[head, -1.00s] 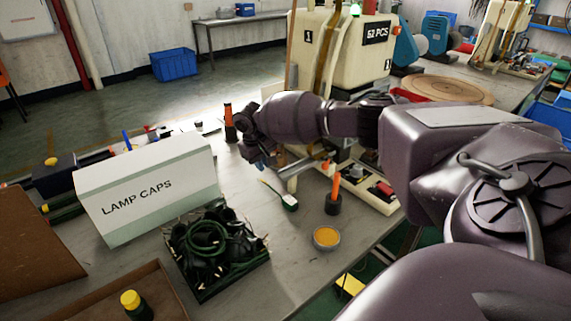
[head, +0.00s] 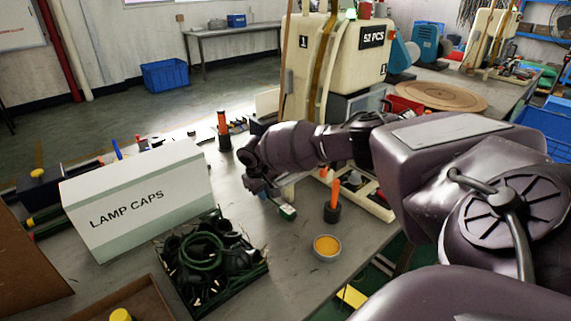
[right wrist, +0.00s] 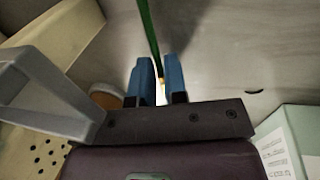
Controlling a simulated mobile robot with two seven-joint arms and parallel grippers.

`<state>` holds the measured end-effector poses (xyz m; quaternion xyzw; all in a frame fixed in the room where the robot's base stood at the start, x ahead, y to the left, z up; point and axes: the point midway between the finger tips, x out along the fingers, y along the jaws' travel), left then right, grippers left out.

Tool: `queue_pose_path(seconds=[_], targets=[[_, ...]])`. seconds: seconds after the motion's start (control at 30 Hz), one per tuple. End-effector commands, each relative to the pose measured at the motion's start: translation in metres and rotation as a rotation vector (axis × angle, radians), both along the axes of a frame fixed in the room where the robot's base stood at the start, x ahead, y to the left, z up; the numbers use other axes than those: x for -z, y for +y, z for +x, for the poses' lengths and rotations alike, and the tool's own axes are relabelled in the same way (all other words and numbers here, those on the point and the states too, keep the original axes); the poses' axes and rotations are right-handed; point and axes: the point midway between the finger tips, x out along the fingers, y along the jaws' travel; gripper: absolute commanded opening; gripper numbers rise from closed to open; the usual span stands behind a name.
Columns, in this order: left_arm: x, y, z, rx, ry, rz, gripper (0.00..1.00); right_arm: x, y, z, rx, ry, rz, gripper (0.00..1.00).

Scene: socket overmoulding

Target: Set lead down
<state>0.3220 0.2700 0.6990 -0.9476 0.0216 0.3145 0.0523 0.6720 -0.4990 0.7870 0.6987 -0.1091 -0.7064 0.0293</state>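The right gripper (head: 258,190) reaches over the bench, in front of the beige machine, its fingers small and dark in the head view. In the right wrist view its two blue fingers (right wrist: 159,78) stand close together with a narrow gap. A thin green lead (right wrist: 147,32) runs from the top edge down into that gap, and the fingers appear shut on it. A bright yellowish tip shows between them. The lead's far end is out of view. A black tray (head: 232,277) holds tangled green leads and black sockets. My left gripper is not in view.
The LAMP CAPS box (head: 140,200) stands left of the tray. The beige machine (head: 335,60) stands behind. Bare bench lies between tray and dish.

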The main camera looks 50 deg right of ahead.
Motion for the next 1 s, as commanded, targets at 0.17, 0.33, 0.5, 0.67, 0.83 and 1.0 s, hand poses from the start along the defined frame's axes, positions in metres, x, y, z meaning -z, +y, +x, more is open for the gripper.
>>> queue_pose_path(seconds=[0.17,0.33,0.5,0.67,0.83,1.0], targets=[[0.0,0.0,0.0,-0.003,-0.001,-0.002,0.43,0.0,0.0,0.0,0.0,0.0,0.0,0.0],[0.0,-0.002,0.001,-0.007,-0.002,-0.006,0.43,0.0,0.0,0.0,0.0,0.0,0.0,0.0],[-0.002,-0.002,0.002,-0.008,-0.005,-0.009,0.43,-0.004,0.0,0.0,0.0,-0.001,0.0,0.0],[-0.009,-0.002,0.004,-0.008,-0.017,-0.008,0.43,-0.024,0.0,0.001,0.0,-0.006,0.0,0.0],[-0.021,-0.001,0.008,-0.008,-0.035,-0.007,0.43,-0.063,0.0,0.001,0.0,-0.01,0.0,0.0],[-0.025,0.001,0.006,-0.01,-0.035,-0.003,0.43,-0.108,0.0,0.001,-0.001,-0.01,0.0,0.0]])
